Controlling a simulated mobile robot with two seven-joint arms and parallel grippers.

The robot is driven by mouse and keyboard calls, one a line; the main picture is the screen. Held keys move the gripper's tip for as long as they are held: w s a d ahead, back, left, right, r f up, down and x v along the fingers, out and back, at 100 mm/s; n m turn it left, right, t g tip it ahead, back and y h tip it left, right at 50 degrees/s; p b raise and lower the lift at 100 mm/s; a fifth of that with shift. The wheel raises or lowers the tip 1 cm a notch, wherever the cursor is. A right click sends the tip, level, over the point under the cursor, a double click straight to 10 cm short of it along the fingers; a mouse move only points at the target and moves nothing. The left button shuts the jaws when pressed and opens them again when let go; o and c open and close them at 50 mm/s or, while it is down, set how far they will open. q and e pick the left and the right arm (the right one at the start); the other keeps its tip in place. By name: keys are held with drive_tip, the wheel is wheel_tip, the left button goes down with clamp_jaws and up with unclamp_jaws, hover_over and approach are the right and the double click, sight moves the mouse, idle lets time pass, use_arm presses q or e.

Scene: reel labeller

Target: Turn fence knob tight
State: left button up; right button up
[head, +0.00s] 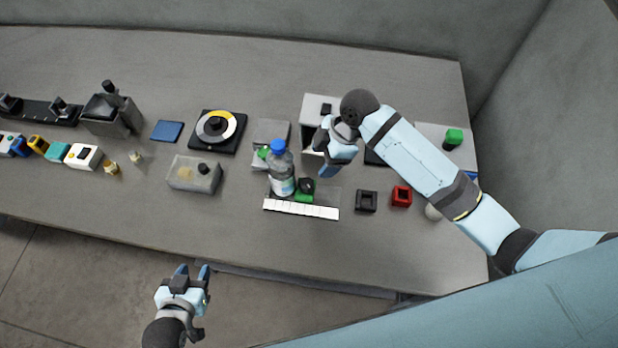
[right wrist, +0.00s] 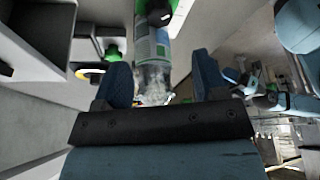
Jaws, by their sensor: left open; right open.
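A dark round knob (head: 306,185) with a green block (head: 304,198) under it sits just right of a clear bottle with a blue cap (head: 279,147). I take this as the fence knob, but another green part (head: 263,153) stands left of the bottle. My right gripper (head: 328,170) is open, above the table and a little right of and behind the knob. In the right wrist view the bottle (right wrist: 153,80) shows beyond the open fingers, with a dark round part (right wrist: 160,16) on green at the top. My left gripper (head: 193,271) is open and empty, in front of the table edge.
A white ruled strip (head: 300,209) lies along the front of the labeller. A black square holder (head: 366,201) and a red one (head: 402,196) stand to the right. A clear box (head: 194,175) and a round dial (head: 216,128) are to the left. The table front is mostly clear.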

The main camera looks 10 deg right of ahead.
sight(307, 183)
drive_tip(key=p+x, duration=0.1)
drive_tip(key=x, duration=0.9)
drive_tip(key=shift+f, duration=0.4)
drive_tip(key=c, duration=0.9)
